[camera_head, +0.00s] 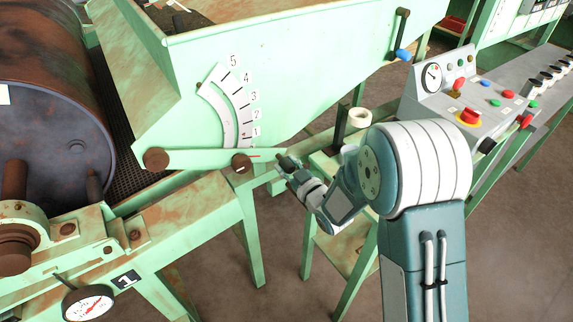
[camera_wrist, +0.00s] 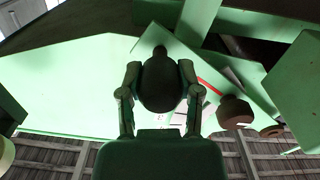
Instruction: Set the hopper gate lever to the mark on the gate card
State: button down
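The green hopper gate lever (camera_head: 200,158) lies almost level across the lower front of the hopper. A red line (camera_head: 256,157) near its right end sits below the 1 on the numbered scale (camera_head: 226,110), which runs from 1 up to 5. My gripper (camera_head: 287,164) is at the lever's right end. In the wrist view my gripper's two fingers (camera_wrist: 160,82) press on both sides of the dark lever knob (camera_wrist: 160,84). The red line also shows in the wrist view (camera_wrist: 210,87). I cannot make out a marked gate card.
The green hopper (camera_head: 300,60) stands above the lever, with a rusty drum (camera_head: 45,80) at left. A blue-tipped crank (camera_head: 402,52) hangs on the hopper. A control panel (camera_head: 480,95) stands at right. A tape roll (camera_head: 360,117) sits behind my arm. A dial gauge (camera_head: 88,302) is at lower left.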

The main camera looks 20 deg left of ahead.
notch_tip(320, 180, up, 6)
jog(key=w+d+n, duration=0.1)
jog(key=n, duration=0.1)
jog(key=shift+w+d+r, duration=0.2)
jog(key=shift+w+r, duration=0.05)
jog(key=shift+w, duration=0.15)
jog(key=shift+c, duration=1.4)
grip_release()
jog(key=shift+f, duration=0.1)
jog(key=v, duration=1.1)
jog(key=shift+s+d, duration=0.25)
jog(key=shift+d, duration=0.05)
jog(key=shift+f, duration=0.1)
